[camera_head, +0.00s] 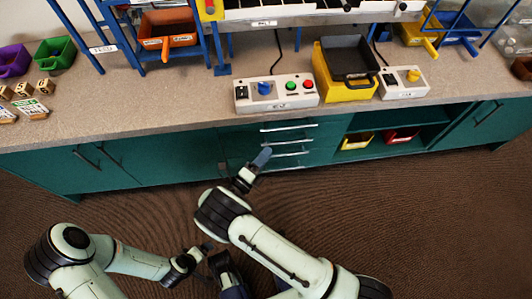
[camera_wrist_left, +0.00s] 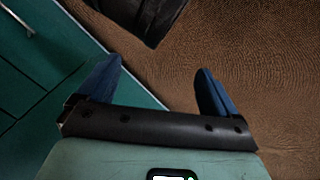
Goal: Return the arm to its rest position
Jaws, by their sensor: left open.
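My left arm (camera_head: 135,262) comes in from the left, low over the brown floor, in front of the green cabinet. In the left wrist view my left gripper (camera_wrist_left: 160,72) is open, its two blue fingers wide apart with nothing between them. My right arm (camera_head: 275,247) comes up from the lower right, bent at a dark joint. My right gripper (camera_head: 258,160) points up toward the cabinet drawers, below the counter edge; a blue finger shows, but its opening cannot be made out. I see nothing held in it.
The counter (camera_head: 150,105) carries a button box (camera_head: 276,93), a yellow bin (camera_head: 345,88), a second switch box (camera_head: 404,82), a green bin (camera_head: 55,53) and an orange bin (camera_head: 168,35). Drawer handles (camera_head: 288,141) stick out near my right gripper. The floor (camera_head: 440,230) at right is clear.

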